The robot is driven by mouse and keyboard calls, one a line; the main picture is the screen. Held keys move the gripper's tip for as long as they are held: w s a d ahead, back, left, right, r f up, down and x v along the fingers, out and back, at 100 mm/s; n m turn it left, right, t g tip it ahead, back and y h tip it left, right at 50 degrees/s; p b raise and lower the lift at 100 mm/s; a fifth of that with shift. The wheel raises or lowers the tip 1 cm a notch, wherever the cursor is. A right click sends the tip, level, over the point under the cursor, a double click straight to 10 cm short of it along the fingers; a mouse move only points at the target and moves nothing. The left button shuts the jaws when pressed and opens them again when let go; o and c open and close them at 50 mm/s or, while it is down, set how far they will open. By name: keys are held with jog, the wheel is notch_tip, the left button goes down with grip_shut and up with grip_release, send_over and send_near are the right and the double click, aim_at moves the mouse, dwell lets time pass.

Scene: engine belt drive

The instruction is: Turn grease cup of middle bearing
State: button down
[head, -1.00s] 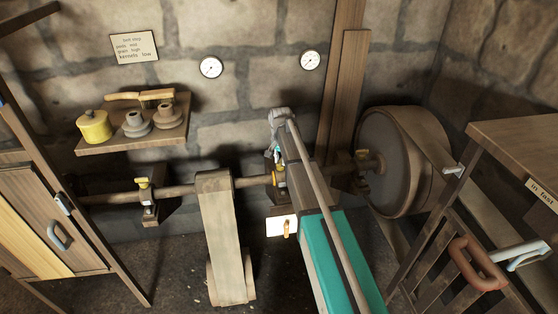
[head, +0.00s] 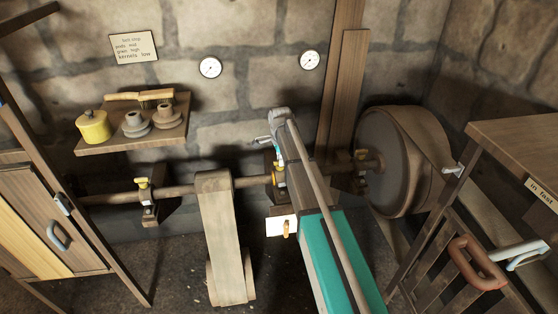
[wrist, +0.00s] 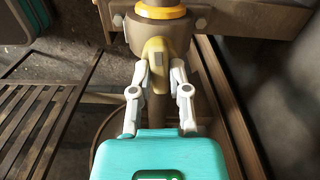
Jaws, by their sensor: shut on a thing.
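The middle bearing's grease cup (wrist: 155,52) is a yellow piece that shows at the top middle of the wrist view, between my fingertips. My gripper (wrist: 161,68) is shut on it, with one pale finger on each side. In the head view the middle bearing (head: 279,181) sits on the shaft right of the belt, partly behind my arm. There, one grey finger link sticks out to the left above the bearing. My arm hides most of the cup in the head view.
A flat belt (head: 224,240) runs down from the shaft (head: 180,191) just left of the middle bearing. Another bearing's yellow cup (head: 143,183) is farther left. A large wheel (head: 385,165) stands to the right. A wall shelf (head: 112,144) holds several items.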

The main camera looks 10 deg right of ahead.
jog(key=shift+s+a+m, duration=0.1)
jog(key=shift+s+m, duration=0.05)
jog(key=shift+m, duration=0.35)
jog(key=c, duration=0.7)
grip_release()
jog(key=shift+c, duration=0.2)
jog(key=shift+o, duration=0.7)
